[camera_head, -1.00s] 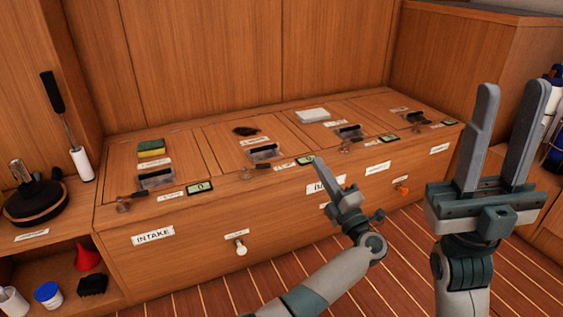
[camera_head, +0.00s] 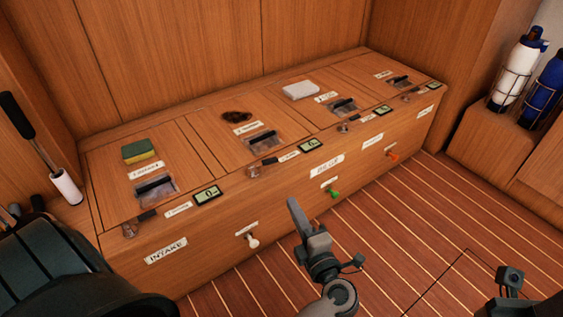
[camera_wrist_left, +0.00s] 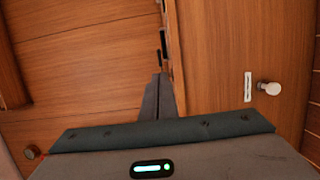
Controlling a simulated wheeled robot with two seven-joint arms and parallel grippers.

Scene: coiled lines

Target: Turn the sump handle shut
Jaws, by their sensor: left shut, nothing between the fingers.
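The front of the wooden bench (camera_head: 190,272) carries a white knob (camera_head: 253,240), a green knob (camera_head: 334,193) and an orange knob (camera_head: 392,155). The label left of the white knob reads INTAKE; the small labels by the knobs are too blurred to read, so I cannot tell which is the sump handle. My left gripper (camera_head: 292,203) is shut and empty, in front of the bench between the white and green knobs in the picture. In the left wrist view its closed fingers (camera_wrist_left: 160,95) point along the bench, with a pale knob (camera_wrist_left: 268,88) to their right.
The bench top holds a sponge (camera_head: 139,150), a dark clump (camera_head: 237,116), a white block (camera_head: 300,90) and several black-handled latches. Small displays, one of them (camera_head: 207,194), line its front edge. Caged bottles (camera_head: 520,70) stand at right. The striped floor (camera_head: 430,230) in front is clear.

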